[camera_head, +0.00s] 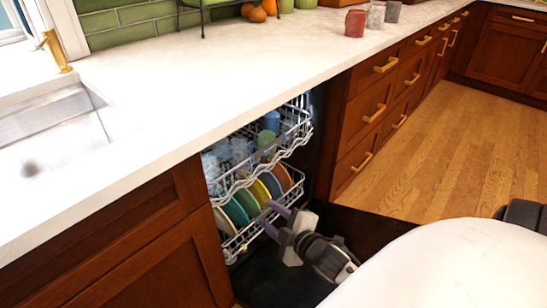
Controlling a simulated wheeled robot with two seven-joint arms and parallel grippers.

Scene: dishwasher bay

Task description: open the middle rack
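The dishwasher stands open under the counter, its dark door (375,228) folded down. The middle rack (287,149) is a pale wire rack with a wavy front edge, holding cups and glasses. It sits mostly under the counter, which hides its back. My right gripper (265,214) is below the middle rack, over the open door, close to the front of the lower rack (240,240). Its two grey fingers are spread and point up and left. I see nothing between them. I cannot tell whether they touch the lower rack. My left gripper is not in view.
Colored plates (273,185) stand in the lower rack. The white counter (190,95) overhangs the racks. Wooden drawers (372,108) with gold handles are right of the dishwasher. Clear wood floor (440,150) lies farther right. Several cups (355,23) stand on the counter.

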